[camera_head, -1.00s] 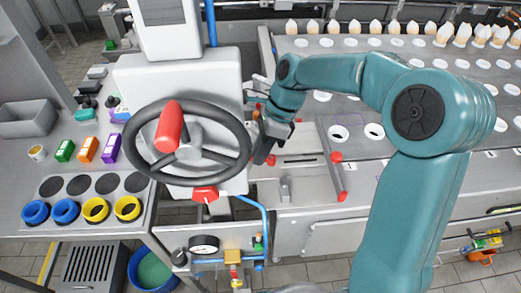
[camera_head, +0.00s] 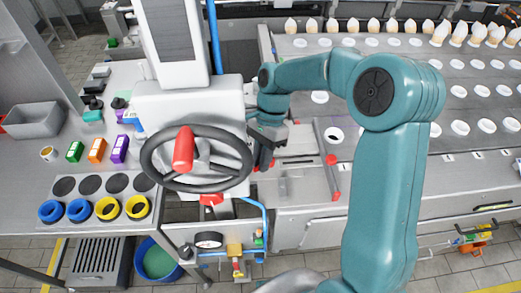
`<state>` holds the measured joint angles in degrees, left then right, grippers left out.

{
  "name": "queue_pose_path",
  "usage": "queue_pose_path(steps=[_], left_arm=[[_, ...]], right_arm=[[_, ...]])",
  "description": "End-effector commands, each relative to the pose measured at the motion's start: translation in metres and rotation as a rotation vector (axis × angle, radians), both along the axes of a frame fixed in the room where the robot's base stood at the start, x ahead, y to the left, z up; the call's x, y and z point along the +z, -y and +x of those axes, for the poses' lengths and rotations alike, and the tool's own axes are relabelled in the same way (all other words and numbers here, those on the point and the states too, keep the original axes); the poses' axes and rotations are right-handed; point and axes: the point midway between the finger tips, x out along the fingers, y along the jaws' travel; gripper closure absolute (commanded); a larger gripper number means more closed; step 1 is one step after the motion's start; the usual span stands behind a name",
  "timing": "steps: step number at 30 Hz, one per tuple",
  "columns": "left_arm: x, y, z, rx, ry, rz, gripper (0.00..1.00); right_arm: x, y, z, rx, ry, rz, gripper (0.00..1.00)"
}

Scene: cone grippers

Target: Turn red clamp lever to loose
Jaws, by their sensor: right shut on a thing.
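My right gripper (camera_head: 264,152) points down just right of the black handwheel's rim, in front of the machine's bed. Its dark fingers are closed, and what they hold is mostly hidden by them and by my wrist. A small bit of red, seemingly the red clamp lever (camera_head: 271,163), shows beside the fingertips. How far the lever is turned cannot be made out. My left gripper is not in view.
The black handwheel (camera_head: 152,166) with its red handle (camera_head: 183,150) stands close left of my gripper. A bar with red ends (camera_head: 333,175) lies to the right. Another red part (camera_head: 211,199) sits below the wheel.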

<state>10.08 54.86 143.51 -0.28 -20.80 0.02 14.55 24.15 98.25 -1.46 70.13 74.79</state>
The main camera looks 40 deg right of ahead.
Motion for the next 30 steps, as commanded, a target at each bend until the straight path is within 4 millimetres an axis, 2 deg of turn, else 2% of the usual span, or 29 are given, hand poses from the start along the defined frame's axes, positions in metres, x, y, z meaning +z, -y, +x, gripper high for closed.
queue_pose_path(steps=[3,12,21,30], left_arm=[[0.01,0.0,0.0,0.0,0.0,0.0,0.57],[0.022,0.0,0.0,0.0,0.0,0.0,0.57],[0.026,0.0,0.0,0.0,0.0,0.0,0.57],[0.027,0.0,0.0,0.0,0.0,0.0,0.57]], right_arm=[[0.004,0.0,-0.002,0.111,0.001,-0.003,1.0],[0.003,0.002,-0.009,0.394,0.004,-0.003,1.0],[0.002,0.004,-0.015,0.651,0.004,-0.004,1.0],[0.002,0.007,-0.019,0.82,0.006,-0.005,1.0]])
